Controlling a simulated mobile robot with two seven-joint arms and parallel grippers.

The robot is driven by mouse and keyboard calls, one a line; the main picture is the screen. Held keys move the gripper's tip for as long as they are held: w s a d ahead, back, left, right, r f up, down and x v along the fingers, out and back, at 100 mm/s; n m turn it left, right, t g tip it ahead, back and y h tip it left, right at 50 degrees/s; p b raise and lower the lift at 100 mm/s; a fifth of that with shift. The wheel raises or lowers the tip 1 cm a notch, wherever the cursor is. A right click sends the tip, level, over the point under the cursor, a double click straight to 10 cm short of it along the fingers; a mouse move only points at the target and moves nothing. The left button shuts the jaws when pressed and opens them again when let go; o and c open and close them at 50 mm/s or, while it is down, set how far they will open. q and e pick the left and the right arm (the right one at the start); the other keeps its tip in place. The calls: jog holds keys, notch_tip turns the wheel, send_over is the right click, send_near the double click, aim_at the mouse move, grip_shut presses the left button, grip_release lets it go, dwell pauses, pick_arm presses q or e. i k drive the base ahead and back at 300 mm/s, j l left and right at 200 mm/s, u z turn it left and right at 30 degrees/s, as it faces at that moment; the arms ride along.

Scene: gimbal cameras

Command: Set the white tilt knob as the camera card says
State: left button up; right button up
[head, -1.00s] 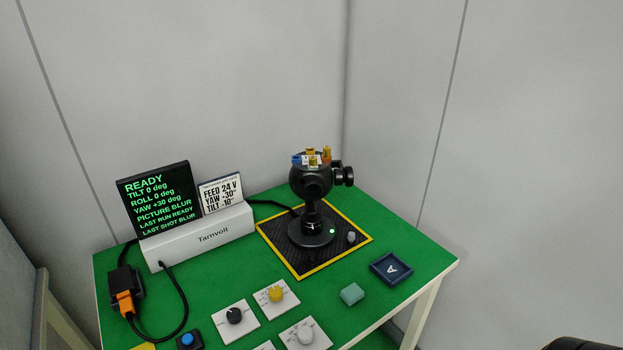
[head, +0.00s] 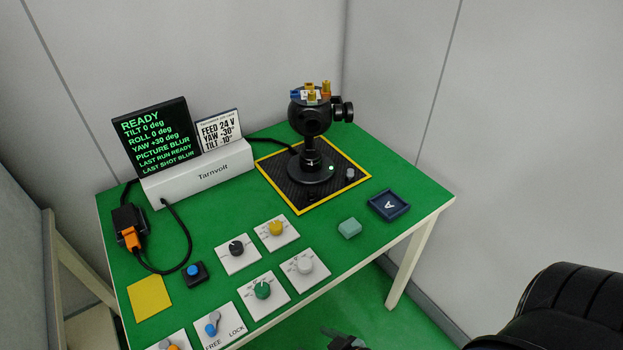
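The white tilt knob (head: 304,266) sits on a white plate on the green table; its scale is too small to read. The camera card (head: 220,131) reads FEED 24 V, YAW -30°, TILT -10°. The display (head: 157,138) reads READY, TILT 0 deg, ROLL 0 deg, YAW +30 deg, PICTURE BLUR. The black gimbal camera (head: 310,118) stands on a dark mat. A dark gripper tip (head: 345,341), apparently my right gripper's, shows at the bottom edge, below and apart from the white knob; its opening is unclear. My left gripper is not in view.
Close around the white knob are a yellow knob (head: 276,228), a black knob (head: 236,247) and a green knob (head: 263,290). A blue FREE/LOCK lever (head: 212,326) and a blue button (head: 193,271) are further left. A teal block (head: 349,228) and a navy tray (head: 402,207) lie right.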

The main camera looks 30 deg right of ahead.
aim_at(305, 263)
jog(key=z, duration=0.9)
jog(key=k, duration=0.05)
